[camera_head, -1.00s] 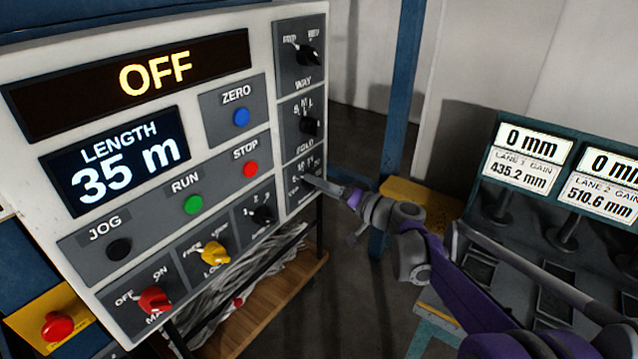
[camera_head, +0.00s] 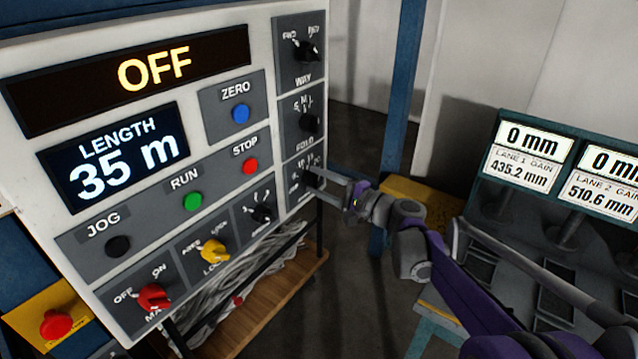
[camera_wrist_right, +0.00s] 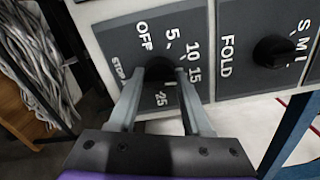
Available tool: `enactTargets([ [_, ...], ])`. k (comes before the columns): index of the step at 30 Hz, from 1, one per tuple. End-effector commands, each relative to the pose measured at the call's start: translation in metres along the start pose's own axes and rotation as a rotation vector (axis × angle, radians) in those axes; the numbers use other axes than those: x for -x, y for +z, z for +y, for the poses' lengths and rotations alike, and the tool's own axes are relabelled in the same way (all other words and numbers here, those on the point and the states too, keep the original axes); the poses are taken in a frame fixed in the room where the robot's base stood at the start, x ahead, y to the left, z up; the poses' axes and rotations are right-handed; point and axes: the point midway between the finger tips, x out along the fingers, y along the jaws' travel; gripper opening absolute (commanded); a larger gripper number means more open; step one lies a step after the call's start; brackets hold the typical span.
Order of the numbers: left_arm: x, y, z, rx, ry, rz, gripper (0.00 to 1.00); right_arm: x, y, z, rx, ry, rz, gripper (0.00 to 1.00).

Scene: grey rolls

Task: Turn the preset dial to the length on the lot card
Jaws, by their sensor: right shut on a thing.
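The preset dial is a black knob (camera_wrist_right: 160,72) on a grey plate marked OFF, 5, 10, 15 and 25, with STOP AT at its left side. In the head view the dial (camera_head: 308,178) is at the lower right of the white control panel. My right gripper (camera_wrist_right: 160,80) is shut on this knob, one finger on each side; it also shows in the head view (camera_head: 322,180). The fingers hide much of the knob, so I cannot tell its setting. I see no lot card that I can identify. My left gripper is not in view.
The panel has an OFF display (camera_head: 155,70), a length display (camera_head: 115,158) reading 35 m, several buttons and other knobs. The fold knob (camera_wrist_right: 275,52) is beside the dial. A blue post (camera_head: 403,90) and a bench with gain displays (camera_head: 522,155) stand to the right.

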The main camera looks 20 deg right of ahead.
Motion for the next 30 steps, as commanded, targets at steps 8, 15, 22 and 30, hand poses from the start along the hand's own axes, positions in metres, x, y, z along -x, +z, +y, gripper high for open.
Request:
enactTargets([
  [8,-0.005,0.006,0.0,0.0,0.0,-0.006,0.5,0.0,0.0,0.002,-0.263,0.001,0.0,0.0],
  [15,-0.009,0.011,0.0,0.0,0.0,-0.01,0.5,0.0,0.0,0.002,-0.489,0.001,0.0,0.0],
  [22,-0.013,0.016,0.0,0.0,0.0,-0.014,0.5,0.0,0.0,0.001,-0.681,0.0,0.0,0.0],
  [30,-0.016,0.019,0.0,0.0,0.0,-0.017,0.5,0.0,0.0,0.001,-0.836,0.0,0.0,0.0],
])
